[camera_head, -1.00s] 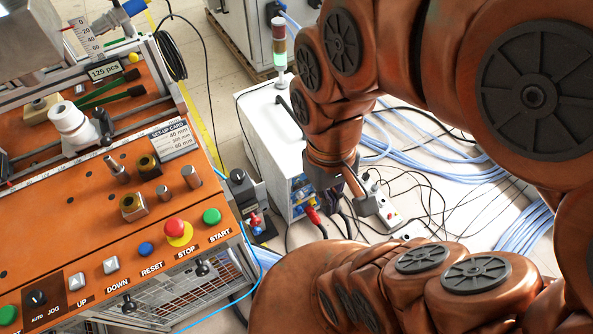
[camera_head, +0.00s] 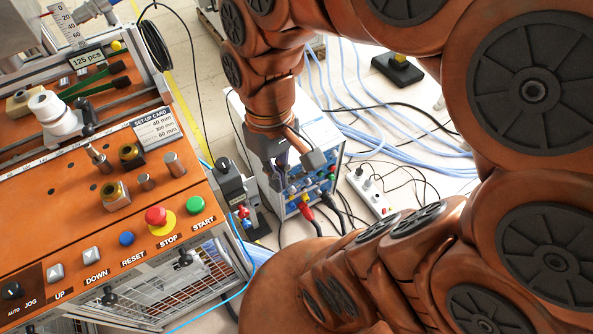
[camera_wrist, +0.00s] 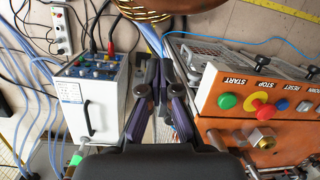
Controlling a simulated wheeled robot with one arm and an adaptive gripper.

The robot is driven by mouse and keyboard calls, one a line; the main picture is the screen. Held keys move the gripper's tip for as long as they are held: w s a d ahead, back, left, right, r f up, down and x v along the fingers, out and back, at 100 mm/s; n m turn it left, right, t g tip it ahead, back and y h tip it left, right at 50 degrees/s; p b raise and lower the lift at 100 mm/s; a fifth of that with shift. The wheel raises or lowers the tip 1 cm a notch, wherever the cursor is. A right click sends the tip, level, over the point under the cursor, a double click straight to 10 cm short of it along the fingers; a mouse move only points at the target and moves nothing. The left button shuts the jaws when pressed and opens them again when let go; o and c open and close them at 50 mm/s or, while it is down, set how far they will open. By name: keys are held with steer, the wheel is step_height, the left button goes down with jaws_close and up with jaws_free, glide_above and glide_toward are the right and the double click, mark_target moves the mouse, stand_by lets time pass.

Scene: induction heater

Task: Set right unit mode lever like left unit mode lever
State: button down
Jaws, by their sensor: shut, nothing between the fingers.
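A small black AUTO/JOG selector (camera_head: 12,290) sits at the lower left of the orange control panel (camera_head: 70,215) in the head view. I cannot tell which unit it belongs to, and no second such lever shows. My gripper (camera_head: 277,180) is shut and empty, pointing down beside the white cabinet (camera_head: 240,120) and well to the right of the panel. In the wrist view my gripper (camera_wrist: 160,68) hangs between the white cabinet on the left and the panel's START button end on the right. The selector does not show in the wrist view.
The panel carries a red STOP button (camera_head: 156,215), a green START button (camera_head: 194,204), posts and brass-topped fittings. Cables and a power strip (camera_head: 368,191) lie on the floor at right. A small dark device (camera_head: 232,185) stands between panel and cabinet.

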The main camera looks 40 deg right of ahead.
steer(key=w+d+f+n+y+b, duration=0.1)
steer(key=w+d+f+b, duration=0.2)
steer(key=w+f+b, duration=0.35)
steer(key=w+d+f+y+b, duration=0.2)
steer(key=w+d+f+b, duration=0.15)
steer(key=w, duration=0.55)
steer(key=w+d+f+n+y+b, duration=0.1)
steer(key=w+d+f+b, duration=0.2)
steer(key=w+f+b, duration=0.4)
steer(key=w+d+f+m+t+y+b, duration=0.1)
steer(key=w+d+f+m+b, duration=0.2)
steer(key=d+f+b, duration=0.6)
steer(key=d+f, duration=1.2)
steer(key=d, duration=0.1)
steer(key=shift+w+t, duration=0.15)
steer(key=shift+t, duration=0.15)
steer(key=shift+f, duration=0.15)
steer(key=shift+a+r+b+x, duration=0.2)
steer(key=shift+b+x, duration=0.45)
steer(key=shift+x, duration=1.6)
steer(key=shift+a+r+b+x, duration=0.1)
steer(key=shift+a+b+x, duration=0.45)
steer(key=shift+x, duration=1.7)
steer(key=shift+a+r+b+x, duration=0.15)
steer(key=shift+b+x, duration=0.65)
steer(key=shift+x, duration=1.45)
